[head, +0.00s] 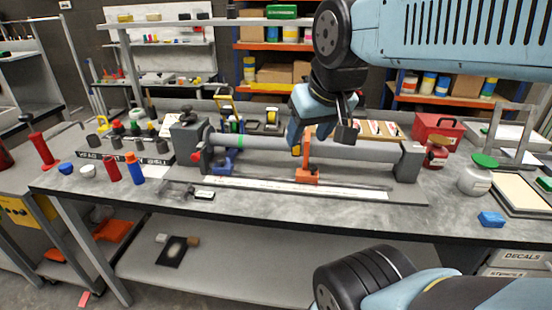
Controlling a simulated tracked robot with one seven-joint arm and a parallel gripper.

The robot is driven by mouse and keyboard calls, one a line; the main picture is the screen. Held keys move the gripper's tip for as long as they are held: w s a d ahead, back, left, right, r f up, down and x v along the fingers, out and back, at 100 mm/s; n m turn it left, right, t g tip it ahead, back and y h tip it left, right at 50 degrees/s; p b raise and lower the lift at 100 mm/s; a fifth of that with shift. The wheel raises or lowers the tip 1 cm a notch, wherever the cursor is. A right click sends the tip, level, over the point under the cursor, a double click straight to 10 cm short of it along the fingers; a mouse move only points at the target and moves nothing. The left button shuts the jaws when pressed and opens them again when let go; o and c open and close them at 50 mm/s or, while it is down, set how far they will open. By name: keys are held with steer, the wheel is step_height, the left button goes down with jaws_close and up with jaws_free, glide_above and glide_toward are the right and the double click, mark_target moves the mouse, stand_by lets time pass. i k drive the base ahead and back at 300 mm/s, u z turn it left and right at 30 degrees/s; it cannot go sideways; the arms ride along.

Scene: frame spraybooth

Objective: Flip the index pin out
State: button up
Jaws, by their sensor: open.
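A long grey tube (262,143) lies level in a bench fixture, between a grey headstock (188,138) at left and a grey end support (409,161) at right. A small red knob (197,157) shows on the headstock's front; I cannot tell whether it is the index pin. An orange stand (308,174) is under the tube near the middle. My gripper (322,138) hangs at the tube's middle, above the orange stand and well right of the headstock. It is open, and I see nothing held. Whether it touches the tube cannot be told.
A white-marked rail (290,187) runs along the bench (240,212) in front of the tube. Red and blue bottles (134,168) stand at left. A red toolbox (437,131), jars and a blue block (491,219) are at right. The front middle is clear.

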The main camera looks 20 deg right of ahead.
mark_target(195, 158)
steer(key=k, duration=1.25)
steer(key=u, duration=0.5)
steer(key=i, duration=1.75)
steer(key=z, duration=0.3)
